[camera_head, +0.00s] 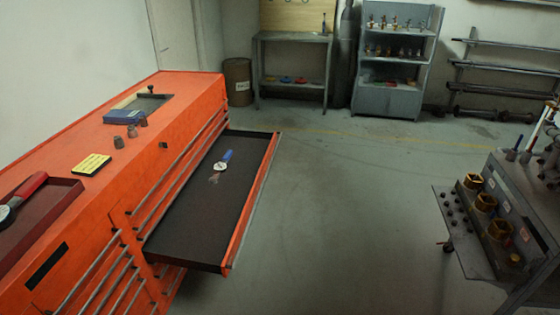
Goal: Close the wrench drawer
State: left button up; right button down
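The wrench drawer (196,222) is pulled far out from the side of the orange tool chest (183,93). Its dark lined floor is exposed, and its orange front with a long rail (252,203) faces right. A small tool with a blue handle and a pale round head (224,162) lies in the drawer toward its far end. Neither of my grippers shows in the head view.
On the chest top are a blue box (123,117), small grey fittings, a yellow card (91,165) and a red tray (50,219). A dark cart (472,265) with yellow-topped parts stands at the right. The floor (345,220) between is clear. Shelves (391,60) line the back.

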aim_at(203, 229)
jog(key=i+l+u, duration=0.25)
jog(key=i+l, duration=0.4)
jog(key=i, duration=0.25)
jog(key=i+l+u, duration=0.2)
jog(key=i+l, duration=0.6)
jog(key=i+l+u, duration=0.25)
jog(key=i+l, duration=0.6)
jog(key=k+l, duration=0.05)
jog(key=l, duration=0.05)
